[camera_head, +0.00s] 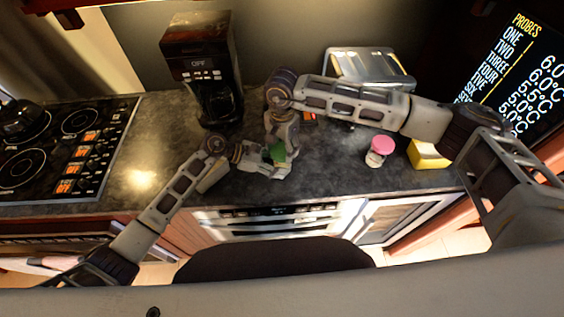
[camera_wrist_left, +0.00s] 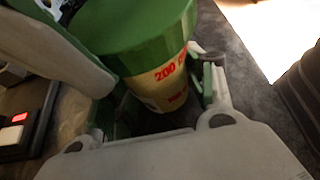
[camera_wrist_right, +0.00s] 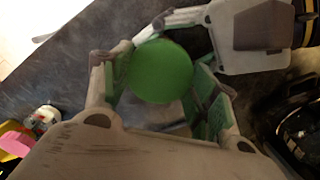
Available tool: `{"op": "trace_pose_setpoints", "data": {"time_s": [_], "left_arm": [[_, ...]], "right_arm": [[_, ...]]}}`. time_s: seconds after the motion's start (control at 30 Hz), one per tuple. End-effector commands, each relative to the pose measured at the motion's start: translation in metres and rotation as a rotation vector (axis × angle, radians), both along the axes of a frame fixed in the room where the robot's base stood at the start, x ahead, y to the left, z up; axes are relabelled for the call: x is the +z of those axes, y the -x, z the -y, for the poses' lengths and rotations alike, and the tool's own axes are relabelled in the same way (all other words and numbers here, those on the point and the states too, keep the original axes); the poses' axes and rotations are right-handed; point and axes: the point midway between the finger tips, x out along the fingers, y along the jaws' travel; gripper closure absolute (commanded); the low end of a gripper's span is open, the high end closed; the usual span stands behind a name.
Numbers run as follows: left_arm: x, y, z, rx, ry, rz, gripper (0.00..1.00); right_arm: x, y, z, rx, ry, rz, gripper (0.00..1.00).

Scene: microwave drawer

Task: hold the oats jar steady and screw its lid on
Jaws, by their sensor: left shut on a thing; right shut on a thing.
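The oats jar (camera_wrist_left: 165,90) has a pale body with red lettering and a green lid (camera_wrist_right: 160,70). The lid sits on top of the jar; whether it is threaded tight I cannot tell. In the head view the lid (camera_head: 277,153) shows small between my grippers. My left gripper (camera_wrist_left: 158,102) is shut around the jar's body, low on the counter in the head view (camera_head: 264,162). My right gripper (camera_wrist_right: 160,85) comes from above and is shut on the lid, its fingers on both sides. The jar's base is hidden.
A pink-lidded jar (camera_head: 380,150) and a yellow box (camera_head: 428,154) stand on the counter to the right. A coffee maker (camera_head: 203,65) and a metallic appliance (camera_head: 368,67) stand behind. The stove (camera_head: 65,150) is at left. The counter front (camera_head: 330,178) is fairly clear.

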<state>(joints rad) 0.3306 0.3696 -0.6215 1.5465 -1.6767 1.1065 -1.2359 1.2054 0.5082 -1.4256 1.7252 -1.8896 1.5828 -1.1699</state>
Motion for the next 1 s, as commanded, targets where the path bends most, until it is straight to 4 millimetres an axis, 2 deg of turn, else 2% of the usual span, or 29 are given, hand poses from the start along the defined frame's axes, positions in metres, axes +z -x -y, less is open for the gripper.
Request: {"op": "trace_pose_setpoints", "data": {"time_s": [0.23, 0.8, 1.0], "left_arm": [[-0.0002, 0.0000, -0.0008, 0.000, -0.001, 0.000, 0.89], [-0.0005, -0.0002, -0.0012, 0.000, -0.002, 0.000, 0.89], [-0.0006, -0.0003, -0.0014, 0.001, -0.002, 0.000, 0.89]], "right_arm": [[-0.0002, -0.0014, 0.0020, -0.037, 0.004, 0.001, 0.69], [-0.0004, -0.0011, 0.0021, -0.348, 0.004, 0.001, 0.69], [-0.0004, -0.0011, 0.0022, -0.403, 0.004, 0.001, 0.69]]}}
